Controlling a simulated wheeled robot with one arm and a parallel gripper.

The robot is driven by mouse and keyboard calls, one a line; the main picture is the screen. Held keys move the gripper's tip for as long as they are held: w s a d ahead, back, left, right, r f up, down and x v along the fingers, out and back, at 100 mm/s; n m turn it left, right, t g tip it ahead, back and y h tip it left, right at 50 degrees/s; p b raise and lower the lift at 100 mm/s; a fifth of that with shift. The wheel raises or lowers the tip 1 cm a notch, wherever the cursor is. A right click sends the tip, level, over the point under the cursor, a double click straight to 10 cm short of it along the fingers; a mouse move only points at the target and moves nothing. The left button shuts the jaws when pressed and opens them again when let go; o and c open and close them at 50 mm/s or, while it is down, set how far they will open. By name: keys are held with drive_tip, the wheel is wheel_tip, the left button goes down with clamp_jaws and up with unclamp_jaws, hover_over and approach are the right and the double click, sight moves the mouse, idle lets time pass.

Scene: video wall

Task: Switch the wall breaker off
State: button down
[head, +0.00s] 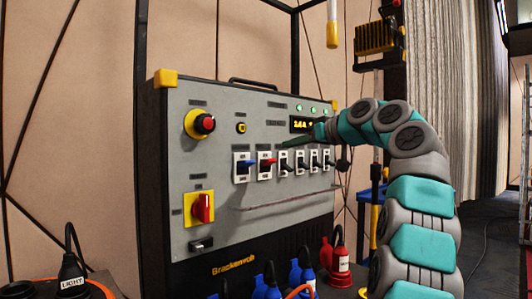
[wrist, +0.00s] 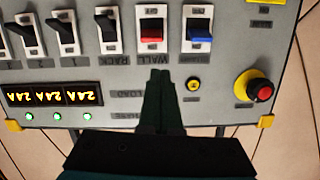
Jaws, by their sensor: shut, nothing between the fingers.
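The wall breaker (head: 266,162) is a red-tipped toggle on a white plate on the grey panel. In the wrist view, which shows the panel upside down, the same toggle (wrist: 152,36) is above its WALL label, with its red part at the label side of the plate. My gripper (wrist: 161,76) is shut and empty, its tips just short of that label and in line with the toggle. In the head view my gripper (head: 284,144) is in front of the panel, above the row of toggles. Whether its tips touch the panel cannot be told.
A blue toggle (head: 242,167) is beside the wall breaker, and several black toggles (head: 299,162) are on its other side. Plugs (head: 336,261) stand below.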

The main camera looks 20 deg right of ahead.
sight(265, 152)
drive_tip(key=shift+d+r+n+t, duration=0.2)
drive_tip(key=shift+d+r+n, duration=0.1)
drive_tip(key=shift+r, duration=0.25)
drive_tip(key=shift+d+r+n+t, duration=0.2)
drive_tip(key=shift+d+r, duration=0.1)
drive_tip(key=shift+r, duration=0.2)
drive_tip(key=shift+s, duration=0.1)
drive_tip(key=p+x, duration=0.2)
drive_tip(key=x, duration=0.8)
drive_tip(key=shift+a+p, duration=0.1)
drive_tip(key=shift+p, duration=0.2)
drive_tip(key=shift+s+b, duration=0.1)
drive_tip(key=shift+b, duration=0.25)
drive_tip(key=shift+f, duration=0.1)
drive_tip(key=shift+s+f, duration=0.15)
drive_tip(key=shift+s, duration=0.05)
drive_tip(key=shift+s+d+f+b, duration=0.1)
drive_tip(key=shift+d+f+b, duration=0.05)
drive_tip(key=shift+f+b, duration=0.4)
drive_tip(key=shift+s+d+f+b, duration=0.1)
drive_tip(key=shift+f+b, duration=0.35)
drive_tip(key=shift+f, duration=0.15)
drive_tip(key=shift+s+d+f+b, duration=0.15)
drive_tip(key=shift+s+f+b, duration=0.2)
drive_tip(key=shift+f+b, duration=0.15)
